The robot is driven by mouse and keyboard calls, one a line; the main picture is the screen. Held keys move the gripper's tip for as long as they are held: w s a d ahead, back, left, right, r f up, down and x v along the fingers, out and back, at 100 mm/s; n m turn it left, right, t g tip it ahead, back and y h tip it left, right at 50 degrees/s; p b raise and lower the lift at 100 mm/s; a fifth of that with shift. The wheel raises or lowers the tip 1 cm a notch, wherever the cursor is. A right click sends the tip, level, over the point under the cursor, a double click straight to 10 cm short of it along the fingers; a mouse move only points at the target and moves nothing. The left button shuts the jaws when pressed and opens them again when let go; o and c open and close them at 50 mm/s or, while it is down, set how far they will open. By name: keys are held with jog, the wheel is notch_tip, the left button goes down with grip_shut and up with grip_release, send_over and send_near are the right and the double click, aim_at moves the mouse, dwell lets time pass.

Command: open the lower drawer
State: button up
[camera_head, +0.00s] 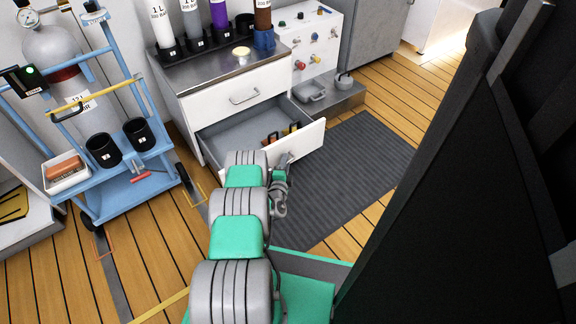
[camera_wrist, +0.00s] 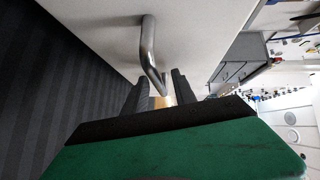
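The lower drawer (camera_head: 312,135) of the white cabinet stands pulled out, its grey inside showing with a few dark and orange items in it. My gripper (camera_head: 283,172) is low in front of the drawer front, partly hidden by my own arm in the head view. In the wrist view, the drawer's metal bar handle (camera_wrist: 148,42) runs down toward the space between my two dark fingers (camera_wrist: 158,92). The fingers are apart, with a gap beside the bar. Whether either finger touches the handle is hard to tell.
The upper drawer (camera_head: 236,94) is shut. Bottles and a round dish (camera_head: 241,51) stand on the cabinet top. A blue cart (camera_head: 135,172) with a gas cylinder stands at left. A dark ribbed mat (camera_head: 350,165) lies on the floor right of the drawer, clear of objects.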

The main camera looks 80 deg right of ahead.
jog(key=shift+c, duration=0.3)
grip_shut()
dwell(1.0)
